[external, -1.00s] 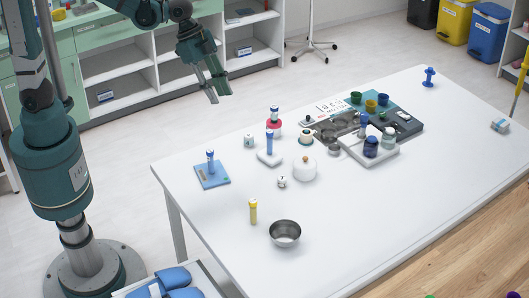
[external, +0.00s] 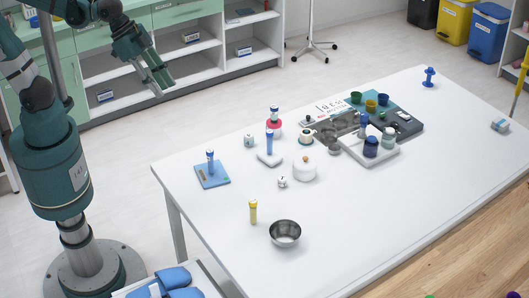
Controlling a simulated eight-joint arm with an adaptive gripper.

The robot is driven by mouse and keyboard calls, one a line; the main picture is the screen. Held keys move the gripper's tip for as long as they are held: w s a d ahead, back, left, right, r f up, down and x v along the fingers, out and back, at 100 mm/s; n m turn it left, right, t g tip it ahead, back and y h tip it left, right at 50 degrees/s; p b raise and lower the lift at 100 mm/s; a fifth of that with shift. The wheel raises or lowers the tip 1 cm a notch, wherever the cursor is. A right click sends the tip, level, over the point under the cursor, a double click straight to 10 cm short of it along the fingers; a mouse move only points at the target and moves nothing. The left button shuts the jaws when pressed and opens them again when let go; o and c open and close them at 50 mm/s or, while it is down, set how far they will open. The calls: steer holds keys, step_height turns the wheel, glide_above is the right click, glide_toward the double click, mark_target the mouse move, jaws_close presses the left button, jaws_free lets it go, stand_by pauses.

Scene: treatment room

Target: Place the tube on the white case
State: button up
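A tube with a yellow cap (external: 253,211) stands upright on the table, left of the metal bowl. Several blue-topped tubes stand elsewhere: one on a blue case (external: 212,174), one on a small white case (external: 269,158), and one on a red-and-white piece (external: 274,122). Which tube the task names cannot be told from the view. My gripper (external: 160,77) is in the air beyond the table's far left corner, well away from all the tubes. Its two fingers look apart, with nothing seen between them.
A metal bowl (external: 285,233), a white lidded jar (external: 305,168) and small white pieces stand on the white table (external: 370,225). Dark trays with cups (external: 410,124) fill its back right. The front and right of the table are mostly clear. Shelves stand behind.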

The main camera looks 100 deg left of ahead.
steer(key=s+d+f+n+t, duration=0.1)
steer(key=s+d, duration=0.1)
steer(key=s, duration=0.8)
steer(key=shift+d+f+n, duration=0.2)
steer(key=shift+f+n, duration=0.1)
steer(key=shift+f, duration=0.05)
